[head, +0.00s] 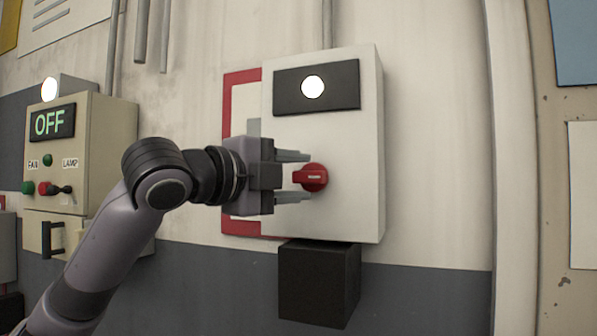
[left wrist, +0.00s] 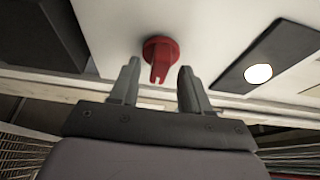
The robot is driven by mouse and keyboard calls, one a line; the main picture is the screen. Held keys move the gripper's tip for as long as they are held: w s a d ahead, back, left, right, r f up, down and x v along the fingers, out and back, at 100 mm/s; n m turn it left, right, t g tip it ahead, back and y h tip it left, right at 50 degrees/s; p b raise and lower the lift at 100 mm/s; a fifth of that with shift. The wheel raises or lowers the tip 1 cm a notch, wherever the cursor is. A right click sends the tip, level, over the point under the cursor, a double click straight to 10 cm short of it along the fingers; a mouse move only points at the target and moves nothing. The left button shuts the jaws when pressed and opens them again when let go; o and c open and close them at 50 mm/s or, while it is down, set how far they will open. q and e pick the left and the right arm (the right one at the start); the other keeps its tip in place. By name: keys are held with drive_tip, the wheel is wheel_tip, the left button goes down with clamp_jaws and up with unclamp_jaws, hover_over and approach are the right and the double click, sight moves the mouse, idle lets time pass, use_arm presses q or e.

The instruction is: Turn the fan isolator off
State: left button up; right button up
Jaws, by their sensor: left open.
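The fan isolator is a white box (head: 345,140) on the wall with a red rotary knob (head: 311,177) on its front. The knob's handle lies about level in the head view, with a pale mark on it. My left gripper (head: 292,177) is open just in front of the knob, one finger above and one below it. In the left wrist view the red knob (left wrist: 160,58) stands just beyond the gap between the open fingertips (left wrist: 158,75). I cannot tell whether the fingers touch it. My right gripper is not in view.
A lit white lamp (head: 313,87) sits on a dark plate above the knob. A black box (head: 319,284) is below the isolator. At left, a beige panel (head: 105,135) has a lit OFF sign (head: 52,122), buttons and a lever. Bare wall lies right of the isolator.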

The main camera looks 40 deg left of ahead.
use_arm(q)
drive_tip(key=shift+w+d, duration=0.1)
drive_tip(key=shift+w, duration=0.45)
clamp_jaws()
